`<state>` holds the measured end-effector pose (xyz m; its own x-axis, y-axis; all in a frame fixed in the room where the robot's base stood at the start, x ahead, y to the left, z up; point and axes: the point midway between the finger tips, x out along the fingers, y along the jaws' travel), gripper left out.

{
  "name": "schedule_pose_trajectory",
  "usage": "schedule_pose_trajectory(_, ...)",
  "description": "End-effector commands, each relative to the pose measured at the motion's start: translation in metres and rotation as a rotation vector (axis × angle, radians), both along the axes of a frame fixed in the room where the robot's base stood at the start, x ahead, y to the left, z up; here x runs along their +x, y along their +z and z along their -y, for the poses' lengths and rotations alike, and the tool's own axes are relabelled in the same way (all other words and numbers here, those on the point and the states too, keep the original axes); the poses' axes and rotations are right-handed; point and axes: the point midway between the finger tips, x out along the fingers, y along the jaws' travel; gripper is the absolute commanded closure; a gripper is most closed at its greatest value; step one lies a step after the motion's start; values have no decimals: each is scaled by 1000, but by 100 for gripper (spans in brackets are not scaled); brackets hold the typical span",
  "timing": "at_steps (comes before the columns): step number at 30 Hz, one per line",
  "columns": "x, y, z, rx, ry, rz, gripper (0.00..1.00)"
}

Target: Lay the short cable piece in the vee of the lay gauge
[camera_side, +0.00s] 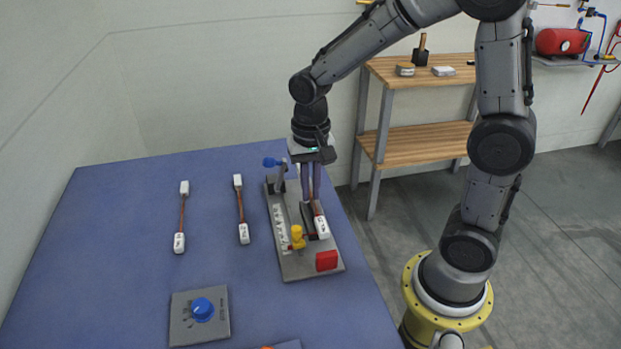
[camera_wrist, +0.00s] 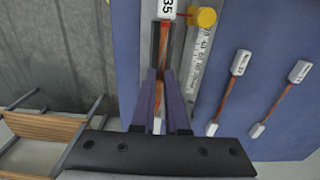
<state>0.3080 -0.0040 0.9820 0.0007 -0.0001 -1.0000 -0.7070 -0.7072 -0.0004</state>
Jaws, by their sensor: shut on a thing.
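The short cable piece is copper-brown with white end caps. One cap, marked 35 in the wrist view (camera_wrist: 167,9), shows beside my gripper in the side view (camera_side: 321,227). My gripper (camera_side: 312,199) is shut on the cable's middle; its fingers also show in the wrist view (camera_wrist: 163,75). The lay gauge (camera_side: 290,264) is a grey plate with a white scale, a yellow knob (camera_side: 297,238) and a dark vee block (camera_side: 308,224). The cable is lined up along the vee, at or just above it; whether it touches is hidden by my fingers.
Two other capped cables, left (camera_side: 182,217) and nearer (camera_side: 241,209), lie on the blue table. A red block (camera_side: 327,261) and a blue-handled clamp (camera_side: 274,163) sit on the gauge plate. The table's left side is clear.

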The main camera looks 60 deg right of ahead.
Motion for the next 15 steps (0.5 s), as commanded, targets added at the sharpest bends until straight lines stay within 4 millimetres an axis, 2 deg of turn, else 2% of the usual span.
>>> schedule_pose_trajectory(9, 0, -29, 0, 0, 0, -3, 100)
schedule_pose_trajectory(15, 0, -40, 0, 0, 0, -1, 100)
